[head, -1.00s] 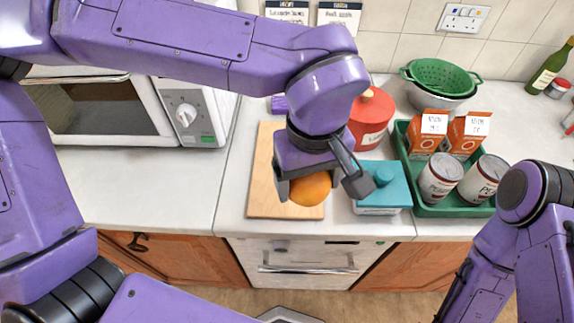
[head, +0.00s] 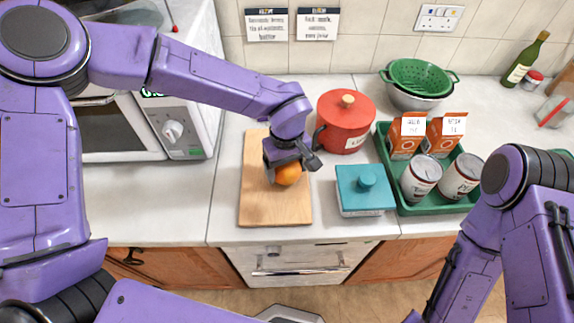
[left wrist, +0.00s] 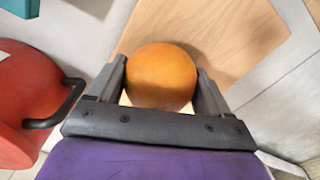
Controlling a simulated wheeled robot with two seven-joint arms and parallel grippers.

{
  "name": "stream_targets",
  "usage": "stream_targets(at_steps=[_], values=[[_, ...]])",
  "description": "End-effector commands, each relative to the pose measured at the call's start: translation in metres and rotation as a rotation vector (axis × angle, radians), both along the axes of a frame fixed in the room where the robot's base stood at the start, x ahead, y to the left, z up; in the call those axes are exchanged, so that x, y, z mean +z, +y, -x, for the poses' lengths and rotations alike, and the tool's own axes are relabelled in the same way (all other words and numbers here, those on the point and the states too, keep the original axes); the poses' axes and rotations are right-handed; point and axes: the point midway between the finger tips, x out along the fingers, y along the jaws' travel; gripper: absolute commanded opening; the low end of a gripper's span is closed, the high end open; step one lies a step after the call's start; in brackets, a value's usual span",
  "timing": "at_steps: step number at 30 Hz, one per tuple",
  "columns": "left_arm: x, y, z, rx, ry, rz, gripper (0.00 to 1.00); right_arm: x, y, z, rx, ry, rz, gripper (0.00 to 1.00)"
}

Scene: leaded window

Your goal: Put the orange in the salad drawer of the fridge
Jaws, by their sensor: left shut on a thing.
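The orange (head: 288,174) is between the fingers of my left gripper (head: 291,164), which is shut on it. In the left wrist view the orange (left wrist: 161,76) sits between the two grey fingertips (left wrist: 160,92), with the wooden board behind it. They are over the wooden chopping board (head: 262,205); I cannot tell whether the orange touches it. My right arm shows at the lower right, but its gripper is out of view. No salad drawer shows. A white appliance front (head: 300,262) with a bar handle is below the counter; I cannot tell whether it is the fridge.
A red lidded pot (head: 344,122) and a teal box (head: 362,198) stand right of the board. A green tray (head: 419,209) holds cartons and tins. A green colander (head: 420,76) is behind it. A microwave (head: 176,140) is at left. The counter left of the board is clear.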

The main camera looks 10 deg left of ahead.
Motion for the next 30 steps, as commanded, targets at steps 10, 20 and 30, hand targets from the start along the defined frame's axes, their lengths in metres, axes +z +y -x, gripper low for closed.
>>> stream_targets(at_steps=[10,20,30], values=[[-0.005,0.000,0.000,0.001,0.000,0.001,0.42,0.001,0.000,0.000,0.000,0.000,0.000,0.43],[-0.004,0.000,0.000,0.001,-0.002,0.001,1.00,0.000,0.000,0.000,0.000,0.000,0.000,0.43],[0.066,0.000,-0.001,0.003,-0.005,0.003,1.00,-0.007,0.000,0.000,0.000,0.000,0.000,0.43]])
